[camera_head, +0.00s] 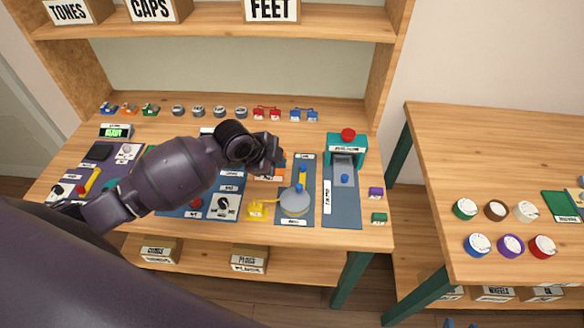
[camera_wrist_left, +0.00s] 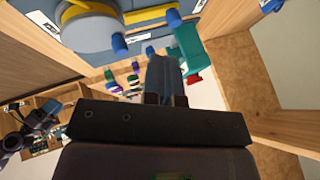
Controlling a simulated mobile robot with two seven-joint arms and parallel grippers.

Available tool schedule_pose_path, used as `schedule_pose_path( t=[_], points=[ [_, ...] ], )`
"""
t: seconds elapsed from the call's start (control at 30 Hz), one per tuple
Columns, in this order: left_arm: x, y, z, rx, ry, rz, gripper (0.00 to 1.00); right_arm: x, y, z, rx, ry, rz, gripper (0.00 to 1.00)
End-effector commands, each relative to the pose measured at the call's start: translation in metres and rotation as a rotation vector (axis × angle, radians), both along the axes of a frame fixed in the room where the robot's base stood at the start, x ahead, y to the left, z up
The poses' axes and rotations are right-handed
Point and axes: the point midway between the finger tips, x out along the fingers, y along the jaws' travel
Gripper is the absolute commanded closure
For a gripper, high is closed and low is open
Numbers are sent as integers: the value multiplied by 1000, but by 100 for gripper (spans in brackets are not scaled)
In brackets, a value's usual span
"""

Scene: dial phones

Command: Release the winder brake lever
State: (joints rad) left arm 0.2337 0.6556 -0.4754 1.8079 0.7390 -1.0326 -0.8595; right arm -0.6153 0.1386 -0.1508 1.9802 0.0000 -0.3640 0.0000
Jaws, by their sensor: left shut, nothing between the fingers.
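The winder shows in the head view as a round grey disc (camera_head: 295,203) on a blue mat. A small blue knob (camera_head: 299,188) is at the disc's far edge. Behind it stands a yellow lever (camera_head: 302,176) with a blue tip; I take this for the brake lever. The yellow lever (camera_wrist_left: 146,14) also shows in the left wrist view, beside the disc (camera_wrist_left: 90,32). My left gripper (camera_head: 273,158) is shut and empty, just left of the lever and apart from it. Its fingers (camera_wrist_left: 165,82) are together in the wrist view. My right gripper is not in view.
A yellow part (camera_head: 259,209) lies left of the disc. A teal press (camera_head: 347,144) with a red knob stands to the right. My left arm hides part of the panels on the left. A shelf (camera_head: 210,20) overhangs the back of the bench.

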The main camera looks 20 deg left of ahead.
Motion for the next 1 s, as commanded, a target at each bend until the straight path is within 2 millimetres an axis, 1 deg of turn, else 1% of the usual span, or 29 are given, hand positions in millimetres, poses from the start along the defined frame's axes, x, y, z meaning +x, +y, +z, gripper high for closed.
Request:
schedule_pose_path(
  t=[0.17,0.4,0.6,0.8,1.0],
  points=[
    [9,-8,-16,-2,2,0,100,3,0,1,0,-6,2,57],
    [28,-22,-47,-2,3,1,100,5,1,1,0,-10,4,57],
    [40,-31,-67,0,1,0,100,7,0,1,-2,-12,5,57],
    [45,-35,-77,0,1,1,100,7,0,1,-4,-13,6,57],
    [46,-36,-78,0,1,0,100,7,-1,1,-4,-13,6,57]
  ],
)
